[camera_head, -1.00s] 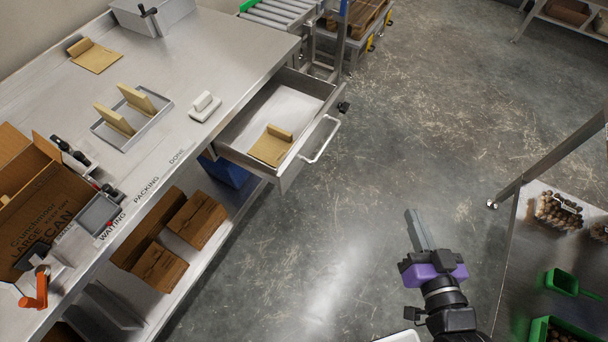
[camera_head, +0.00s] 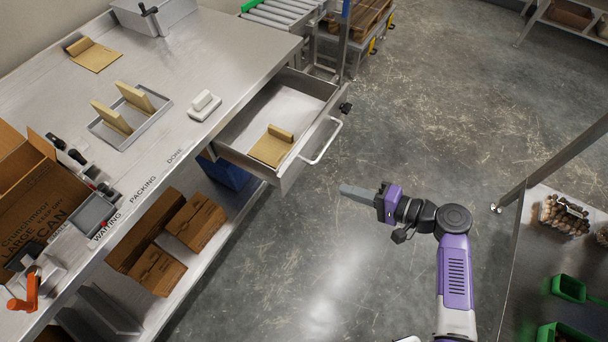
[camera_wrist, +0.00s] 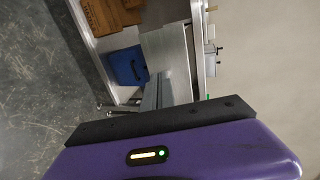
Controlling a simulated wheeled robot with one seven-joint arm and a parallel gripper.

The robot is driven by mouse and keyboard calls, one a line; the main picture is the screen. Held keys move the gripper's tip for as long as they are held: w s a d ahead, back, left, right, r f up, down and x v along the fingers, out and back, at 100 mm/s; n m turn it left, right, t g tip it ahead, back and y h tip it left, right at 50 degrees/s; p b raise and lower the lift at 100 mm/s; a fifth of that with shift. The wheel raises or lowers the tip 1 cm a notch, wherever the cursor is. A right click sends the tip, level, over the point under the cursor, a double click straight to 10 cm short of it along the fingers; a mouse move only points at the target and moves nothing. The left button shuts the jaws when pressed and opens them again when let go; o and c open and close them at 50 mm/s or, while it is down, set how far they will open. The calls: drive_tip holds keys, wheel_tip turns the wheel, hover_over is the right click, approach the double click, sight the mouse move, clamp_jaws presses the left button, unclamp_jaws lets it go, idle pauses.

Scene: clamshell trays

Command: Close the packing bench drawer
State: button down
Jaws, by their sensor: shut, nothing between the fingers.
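The packing bench drawer (camera_head: 232,146) is pulled out from the bench's front right end. Its white bar handle (camera_head: 323,146) is on the front face. A tan folded card piece (camera_head: 271,147) lies inside it. My gripper (camera_head: 345,190) is shut and empty, in front of the drawer and to the right of it, apart from the handle. Its fingers point left toward the drawer. In the wrist view the grey drawer front (camera_wrist: 168,50) shows beyond my gripper fingers (camera_wrist: 153,92).
The steel bench (camera_head: 225,50) holds a tray with tan cards (camera_head: 125,135) and a white block (camera_head: 204,102). Brown boxes (camera_head: 196,222) and a blue bin (camera_head: 226,172) are below. A table with green scoops (camera_head: 569,285) stands at right. The floor between is clear.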

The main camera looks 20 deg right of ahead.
sight(293, 173)
drive_tip(key=x, duration=0.4)
drive_tip(key=p+x, duration=0.1)
drive_tip(key=x, duration=0.9)
drive_tip(key=shift+s+a+r, duration=0.15)
drive_tip(key=shift+a+r, duration=0.1)
drive_tip(key=shift+r, duration=0.2)
drive_tip(key=shift+a, duration=0.15)
drive_tip(key=w+a+b, duration=1.4)
drive_tip(key=w+a, duration=0.2)
drive_tip(key=shift+w+a+f, duration=0.15)
drive_tip(key=shift+w+a, duration=0.15)
drive_tip(key=shift+w, duration=0.1)
drive_tip(key=shift+w+a+b, duration=0.3)
drive_tip(key=shift+b, duration=0.2)
drive_tip(key=shift+r, duration=0.3)
drive_tip(key=shift+w+a+r, duration=0.1)
drive_tip(key=shift+a, duration=0.05)
